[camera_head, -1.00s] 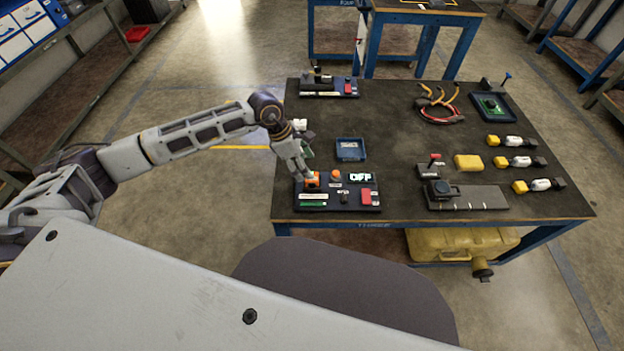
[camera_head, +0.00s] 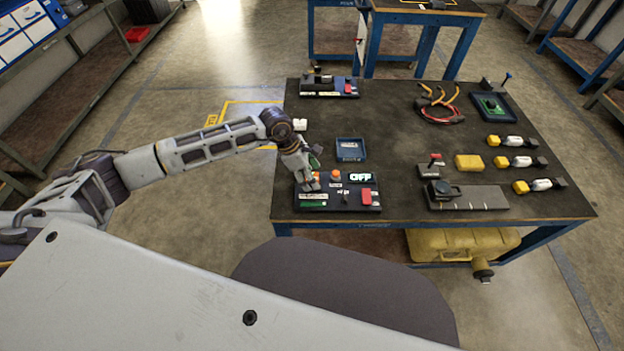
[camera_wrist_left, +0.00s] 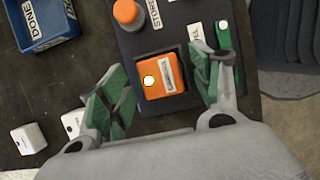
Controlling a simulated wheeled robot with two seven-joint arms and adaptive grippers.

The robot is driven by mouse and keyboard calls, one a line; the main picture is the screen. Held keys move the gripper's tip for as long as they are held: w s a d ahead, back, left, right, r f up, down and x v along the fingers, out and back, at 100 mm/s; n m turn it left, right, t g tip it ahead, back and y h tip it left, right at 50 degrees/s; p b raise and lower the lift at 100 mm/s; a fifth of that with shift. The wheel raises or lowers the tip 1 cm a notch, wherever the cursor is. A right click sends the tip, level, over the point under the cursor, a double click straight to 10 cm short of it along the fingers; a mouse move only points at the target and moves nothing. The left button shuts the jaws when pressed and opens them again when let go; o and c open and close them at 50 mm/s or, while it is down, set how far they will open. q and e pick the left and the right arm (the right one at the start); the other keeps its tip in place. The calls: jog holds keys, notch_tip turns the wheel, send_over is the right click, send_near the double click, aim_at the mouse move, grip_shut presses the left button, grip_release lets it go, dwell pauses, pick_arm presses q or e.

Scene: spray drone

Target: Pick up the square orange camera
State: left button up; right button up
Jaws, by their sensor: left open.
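The square orange camera (camera_wrist_left: 158,76) sits in a recess of the dark panel (camera_wrist_left: 145,40), with a pale label and a bright round spot on its face. In the head view the camera (camera_head: 306,174) is partly hidden behind my left gripper. My left gripper (camera_head: 308,184) is over the panel's left part. In the left wrist view the green-padded fingers of my left gripper (camera_wrist_left: 165,98) are apart, one on each side of the camera, with nothing held between them. I cannot tell how high the fingertips are. My right gripper is not in view.
A round orange button (camera_wrist_left: 126,12) is beside the camera. The panel also holds an OFF display (camera_head: 360,177) and a red part (camera_head: 367,197). A blue DONE tray (camera_head: 351,149) stands behind the panel. Small white blocks (camera_wrist_left: 28,138) lie to the left.

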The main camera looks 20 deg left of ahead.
pick_arm(q)
jog(key=shift+c, duration=0.5)
jog(key=c, duration=1)
jog(key=shift+r, duration=0.1)
jog(key=shift+r, duration=0.5)
notch_tip(320, 180, up, 8)
jog(key=shift+f+p, duration=0.15)
jog(key=shift+p, duration=0.25)
jog(key=shift+r, duration=0.6)
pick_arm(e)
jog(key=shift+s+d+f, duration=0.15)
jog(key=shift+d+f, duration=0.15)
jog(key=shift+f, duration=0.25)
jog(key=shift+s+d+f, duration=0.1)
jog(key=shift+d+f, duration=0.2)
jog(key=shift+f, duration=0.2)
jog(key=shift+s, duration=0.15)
